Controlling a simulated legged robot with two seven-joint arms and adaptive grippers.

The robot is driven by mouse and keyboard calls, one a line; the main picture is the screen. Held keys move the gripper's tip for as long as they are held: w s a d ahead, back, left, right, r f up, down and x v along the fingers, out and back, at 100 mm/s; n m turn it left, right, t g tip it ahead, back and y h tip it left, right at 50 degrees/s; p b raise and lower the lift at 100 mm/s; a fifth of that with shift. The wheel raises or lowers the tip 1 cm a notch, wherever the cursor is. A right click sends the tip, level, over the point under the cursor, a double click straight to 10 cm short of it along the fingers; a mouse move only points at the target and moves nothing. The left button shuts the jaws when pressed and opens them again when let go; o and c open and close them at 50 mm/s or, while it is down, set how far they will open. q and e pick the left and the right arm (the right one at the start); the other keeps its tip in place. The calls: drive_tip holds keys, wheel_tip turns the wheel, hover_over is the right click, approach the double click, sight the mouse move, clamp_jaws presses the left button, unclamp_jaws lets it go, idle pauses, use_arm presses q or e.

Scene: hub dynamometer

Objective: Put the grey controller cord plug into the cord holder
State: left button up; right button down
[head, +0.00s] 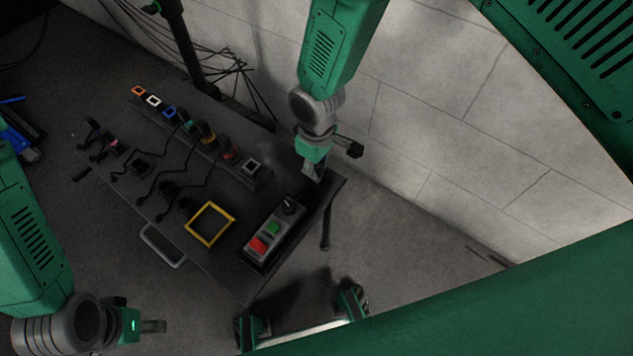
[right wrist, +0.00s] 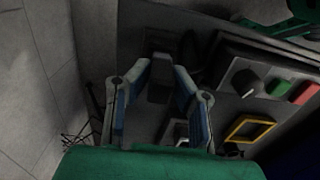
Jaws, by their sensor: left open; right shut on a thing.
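My right gripper (head: 313,172) is over the right end of the dark table, beside the control box. In the right wrist view its blue-padded fingers (right wrist: 160,82) are shut on a dark grey block (right wrist: 159,68), which looks like the grey plug; its lower end and any cord are hard to make out. A grey-white rimmed square socket (head: 252,166) stands at the right end of the socket row, left of this gripper. I cannot tell for certain which part is the cord holder. My left gripper (head: 152,326) is open and empty, off the table at the lower left.
The row has orange (head: 138,90), white (head: 154,100) and blue (head: 169,113) sockets, then yellow and red ones with black cords. A yellow square frame (head: 190,226) lies near the front. The control box (head: 257,262) has red and green buttons and a black knob.

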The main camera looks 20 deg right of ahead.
drive_tip(key=shift+f, duration=0.45)
drive_tip(key=c, duration=1.3)
unclamp_jaws()
drive_tip(key=shift+c, duration=0.2)
drive_tip(key=shift+r, duration=0.15)
drive_tip(key=shift+r, duration=0.3)
wheel_tip(320, 180, up, 11)
drive_tip(key=shift+r, duration=0.1)
